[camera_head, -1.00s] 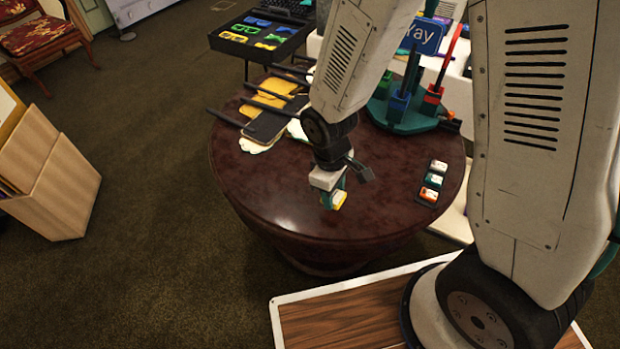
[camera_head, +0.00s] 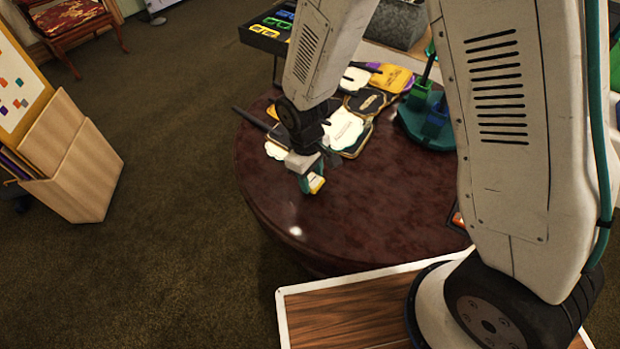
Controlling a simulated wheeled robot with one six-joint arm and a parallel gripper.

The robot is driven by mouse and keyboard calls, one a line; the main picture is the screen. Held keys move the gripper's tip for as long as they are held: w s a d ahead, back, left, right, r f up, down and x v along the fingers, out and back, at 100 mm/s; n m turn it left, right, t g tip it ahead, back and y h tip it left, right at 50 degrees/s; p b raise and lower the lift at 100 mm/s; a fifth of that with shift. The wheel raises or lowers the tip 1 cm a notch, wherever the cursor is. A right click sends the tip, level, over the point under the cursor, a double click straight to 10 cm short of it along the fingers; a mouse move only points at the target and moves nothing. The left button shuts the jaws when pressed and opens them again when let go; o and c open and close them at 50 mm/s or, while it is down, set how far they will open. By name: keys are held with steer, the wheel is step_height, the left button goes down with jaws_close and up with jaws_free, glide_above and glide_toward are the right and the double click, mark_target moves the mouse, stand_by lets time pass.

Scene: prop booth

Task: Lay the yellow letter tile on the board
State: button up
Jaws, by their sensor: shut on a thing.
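My gripper (camera_head: 310,185) hangs over the near left part of the round dark red table, its teal fingers shut on the yellow letter tile (camera_head: 317,184). Only a yellow and white part of the tile shows, and no letter can be read. A white board (camera_head: 14,85) with a yellow edge and small coloured squares stands at the far left, cut off by the picture edge. It is well apart from my gripper, with open floor between. I cannot tell whether it is the task's board.
The round table (camera_head: 290,215) holds signs on sticks (camera_head: 345,130) at its back and a teal stand (camera_head: 428,125). A wooden bin (camera_head: 80,165) stands on the carpet in front of the white board. A red patterned chair (camera_head: 70,15) is at the back left. The carpet between bin and table is clear.

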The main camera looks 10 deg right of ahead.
steer(key=shift+s+f, duration=0.2)
steer(key=shift+f, duration=0.7)
steer(key=shift+d+f, duration=0.15)
steer(key=shift+f, duration=0.25)
steer(key=shift+f, duration=0.15)
steer(key=o, duration=0.9)
steer(key=shift+o, duration=0.2)
step_height(320, 180, up, 12)
steer(key=w+a, duration=0.1)
steer(key=shift+r, duration=0.2)
